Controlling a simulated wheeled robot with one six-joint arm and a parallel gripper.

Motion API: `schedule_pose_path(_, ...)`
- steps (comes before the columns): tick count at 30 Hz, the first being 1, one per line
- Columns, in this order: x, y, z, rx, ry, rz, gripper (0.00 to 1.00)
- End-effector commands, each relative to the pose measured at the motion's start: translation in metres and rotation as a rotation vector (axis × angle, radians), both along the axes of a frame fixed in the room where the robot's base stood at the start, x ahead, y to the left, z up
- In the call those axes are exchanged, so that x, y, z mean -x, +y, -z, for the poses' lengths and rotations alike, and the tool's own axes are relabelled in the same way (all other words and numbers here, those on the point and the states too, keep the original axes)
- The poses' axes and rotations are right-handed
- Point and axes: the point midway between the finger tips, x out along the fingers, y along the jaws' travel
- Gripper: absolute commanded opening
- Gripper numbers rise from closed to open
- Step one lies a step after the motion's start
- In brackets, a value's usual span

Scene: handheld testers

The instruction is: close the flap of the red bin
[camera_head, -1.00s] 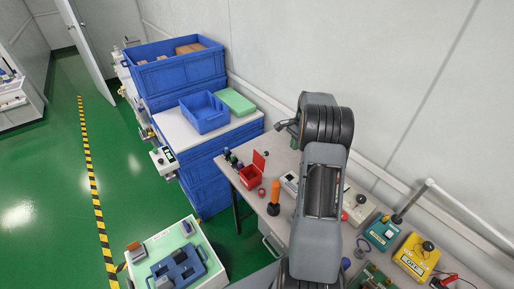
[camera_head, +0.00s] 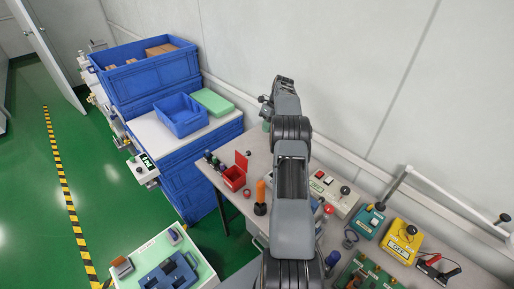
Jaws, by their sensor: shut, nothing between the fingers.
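The small red bin (camera_head: 232,180) stands on the grey workbench (camera_head: 212,177), near its left end. Its red flap (camera_head: 242,161) stands up at the back right side, so the bin is open on top. My gripper (camera_head: 265,100) is small in view at the far end of my raised arm, above and to the right of the bin and well apart from it. It is shut and holds nothing. My arm covers part of the bench to the right of the bin.
An orange-handled tool (camera_head: 260,196) stands between bin and arm. A red ring (camera_head: 247,194) lies by the bin, and small dark knobs (camera_head: 214,160) stand left of it. Blue crates (camera_head: 150,75) are stacked behind left. Yellow (camera_head: 402,240) and teal (camera_head: 366,221) boxes sit right.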

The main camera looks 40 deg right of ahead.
Motion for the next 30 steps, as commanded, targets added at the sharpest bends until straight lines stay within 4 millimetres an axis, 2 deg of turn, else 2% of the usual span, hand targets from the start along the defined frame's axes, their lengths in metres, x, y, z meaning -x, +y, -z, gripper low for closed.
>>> schedule_pose_path(14,0.005,0.034,0.079,-0.001,0.003,0.001,0.00)
schedule_pose_path(21,0.006,0.059,0.074,0.001,-0.002,0.001,0.00)
schedule_pose_path(30,0.008,0.072,0.075,0.001,-0.002,0.001,0.00)
